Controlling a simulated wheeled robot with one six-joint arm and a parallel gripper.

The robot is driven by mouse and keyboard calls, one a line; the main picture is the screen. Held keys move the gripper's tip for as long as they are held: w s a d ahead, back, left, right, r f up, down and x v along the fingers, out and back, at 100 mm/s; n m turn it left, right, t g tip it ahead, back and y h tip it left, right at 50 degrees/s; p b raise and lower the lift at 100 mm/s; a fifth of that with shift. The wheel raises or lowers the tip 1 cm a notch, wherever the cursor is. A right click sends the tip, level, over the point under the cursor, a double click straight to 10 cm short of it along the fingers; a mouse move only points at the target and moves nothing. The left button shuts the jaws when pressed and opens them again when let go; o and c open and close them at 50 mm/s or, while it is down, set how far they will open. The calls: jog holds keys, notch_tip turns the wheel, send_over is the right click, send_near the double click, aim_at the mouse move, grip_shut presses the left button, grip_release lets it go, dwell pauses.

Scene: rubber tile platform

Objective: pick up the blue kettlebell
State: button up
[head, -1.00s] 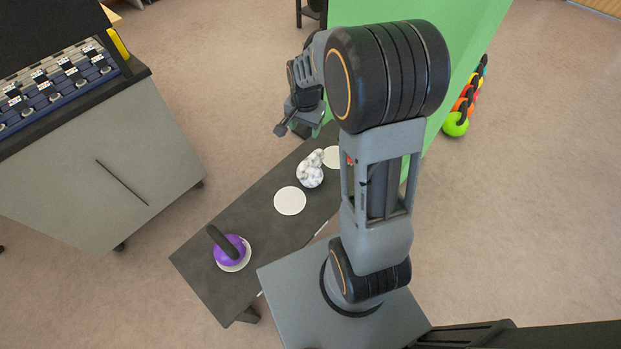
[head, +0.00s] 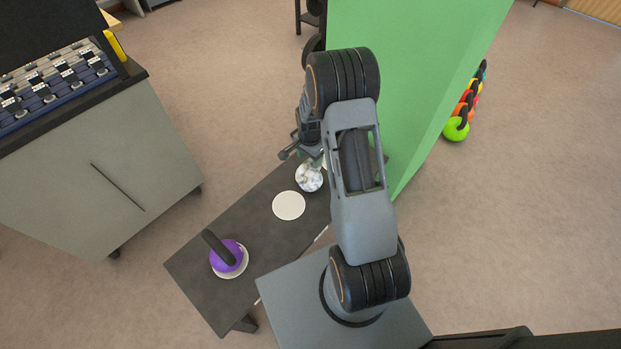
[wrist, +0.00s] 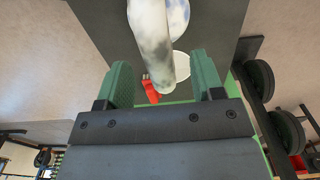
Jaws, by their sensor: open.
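No plainly blue kettlebell shows on the bench. A white kettlebell with blue-grey marbling (head: 309,178) stands on the dark bench, partly hidden by my gripper. In the wrist view its pale handle (wrist: 150,42) rises between the two green fingers. My gripper (head: 302,150) is open above it; it also shows in the wrist view (wrist: 163,70). I cannot tell whether the fingers touch the handle. A small teal-blue kettlebell (head: 482,74) sits at the far end of a floor row beside the green wall, partly hidden.
A purple kettlebell (head: 227,256) stands on a white disc at the bench's near end. An empty white disc (head: 289,206) lies between. The green wall (head: 405,90) rises close behind my arm. A grey cabinet (head: 110,180) stands left, with open floor between it and the bench.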

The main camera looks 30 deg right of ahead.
aim_at(310, 173)
jog(key=shift+f, duration=2.6)
grip_shut()
jog(key=shift+w+d+r, duration=0.1)
jog(key=shift+w+r, duration=0.05)
jog(key=shift+r, duration=0.05)
